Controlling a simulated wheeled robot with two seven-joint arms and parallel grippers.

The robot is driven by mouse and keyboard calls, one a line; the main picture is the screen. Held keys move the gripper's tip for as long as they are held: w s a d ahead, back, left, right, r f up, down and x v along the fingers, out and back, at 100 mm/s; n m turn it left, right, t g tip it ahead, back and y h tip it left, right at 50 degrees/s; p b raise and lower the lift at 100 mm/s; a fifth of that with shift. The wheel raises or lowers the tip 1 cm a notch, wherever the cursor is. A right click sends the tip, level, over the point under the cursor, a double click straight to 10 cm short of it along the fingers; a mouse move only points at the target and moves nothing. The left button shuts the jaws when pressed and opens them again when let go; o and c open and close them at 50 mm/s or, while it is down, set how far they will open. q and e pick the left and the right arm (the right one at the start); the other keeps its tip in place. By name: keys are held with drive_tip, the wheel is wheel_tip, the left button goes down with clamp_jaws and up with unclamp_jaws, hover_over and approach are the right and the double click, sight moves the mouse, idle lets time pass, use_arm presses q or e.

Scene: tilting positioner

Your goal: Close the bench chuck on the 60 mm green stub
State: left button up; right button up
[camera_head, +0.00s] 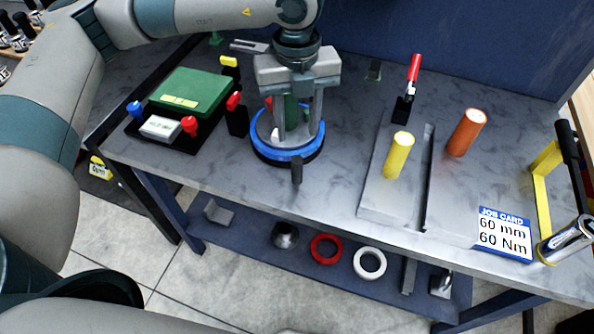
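My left gripper (297,132) comes down from above over the bench chuck, which has a blue ring (264,147) with a dark handle (297,170) at its front. A green stub (291,106) shows between the two grey fingers, upright in the chuck's middle. The fingers stand apart on either side of it. I cannot tell whether they touch it; the gripper hides much of the stub and chuck. A job card (503,233) at the bench's front right reads 60 mm and 60 Nm. My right gripper is not in view.
A yellow cylinder (398,156) and an orange one (466,132) stand on the right. A red-handled clamp (411,80) stands behind. A green box (190,90) sits at left. A yellow bracket (541,180) is at the right edge. Red (316,248) and white (358,265) rings lie below.

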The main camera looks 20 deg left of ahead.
sight(297, 174)
use_arm(q)
wheel_tip(297, 174, down, 15)
drive_tip(key=p, duration=0.4)
drive_tip(key=shift+r+p, duration=0.2)
drive_tip(key=shift+p, duration=0.15)
drive_tip(key=shift+f, duration=0.65)
clamp_jaws()
